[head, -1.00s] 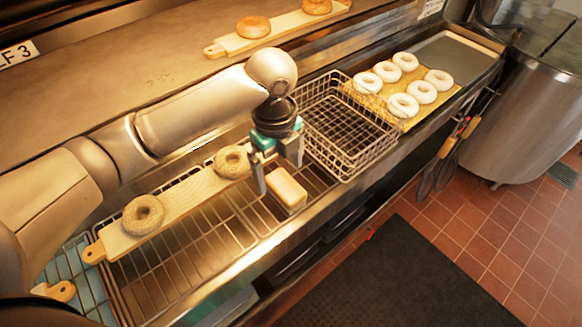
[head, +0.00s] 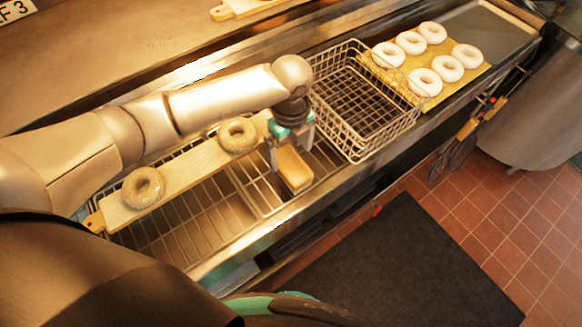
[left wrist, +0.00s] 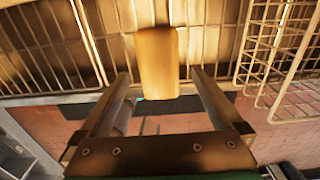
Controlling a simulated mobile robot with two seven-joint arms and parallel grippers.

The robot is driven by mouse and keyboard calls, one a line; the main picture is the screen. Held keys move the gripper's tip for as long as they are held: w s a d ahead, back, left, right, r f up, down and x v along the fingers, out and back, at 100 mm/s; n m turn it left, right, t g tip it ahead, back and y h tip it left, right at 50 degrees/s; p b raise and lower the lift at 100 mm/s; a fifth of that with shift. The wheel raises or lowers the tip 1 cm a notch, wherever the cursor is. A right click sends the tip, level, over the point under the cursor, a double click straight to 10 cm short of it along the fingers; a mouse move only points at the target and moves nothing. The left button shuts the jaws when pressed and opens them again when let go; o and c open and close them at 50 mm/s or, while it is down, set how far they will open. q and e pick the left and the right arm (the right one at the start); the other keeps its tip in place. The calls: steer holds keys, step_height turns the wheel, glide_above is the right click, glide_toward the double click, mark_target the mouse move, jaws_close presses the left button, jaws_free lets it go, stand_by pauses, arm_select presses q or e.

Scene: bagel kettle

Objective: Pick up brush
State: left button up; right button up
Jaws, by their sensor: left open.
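The brush appears to be the pale wooden block (head: 294,170) on the wire rack, near the front edge of the counter; I see no bristles. In the left wrist view the block (left wrist: 157,62) stands out lengthwise, centred between the finger lines. My left gripper (head: 290,152) is open and points down just above the block, its fingers on either side of its near end. Whether the fingers touch it I cannot tell. The gripper partly hides the block's far end in the head view. My right gripper is not in view.
A wire basket (head: 357,146) stands just right of the left gripper. A wooden board (head: 190,177) with two seeded bagels lies to its left. White dough rings lie on another board (head: 428,101) at the right. Two whisk-like tools (head: 466,130) hang at the front.

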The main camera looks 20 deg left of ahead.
arm_select(q)
steer(key=f, duration=0.4)
steer(key=shift+s, duration=0.2)
steer(key=shift+f, duration=0.4)
steer(key=c, duration=1.5)
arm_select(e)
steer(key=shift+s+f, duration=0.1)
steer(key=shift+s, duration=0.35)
arm_select(q)
step_height(320, 180, up, 20)
steer(key=p, duration=0.1)
steer(key=n+b, duration=0.8)
steer(key=n, duration=0.4)
glide_above(291, 163)
steer(key=s+a, duration=0.2)
step_height(291, 163, down, 5)
steer(key=s+f+n+b, duration=0.1)
steer(key=n+b, duration=0.1)
steer(key=n, duration=0.2)
steer(key=s+a+f+n+b, duration=0.1)
steer(key=f+n+b, duration=0.1)
steer(key=n, duration=0.3)
steer(key=s+a+f+n+b, duration=0.1)
steer(key=n+b, duration=0.2)
steer(key=n, duration=0.1)
steer(key=shift+s+f+n, duration=0.25)
steer(key=shift+f+n, duration=0.05)
steer(key=shift+f, duration=0.05)
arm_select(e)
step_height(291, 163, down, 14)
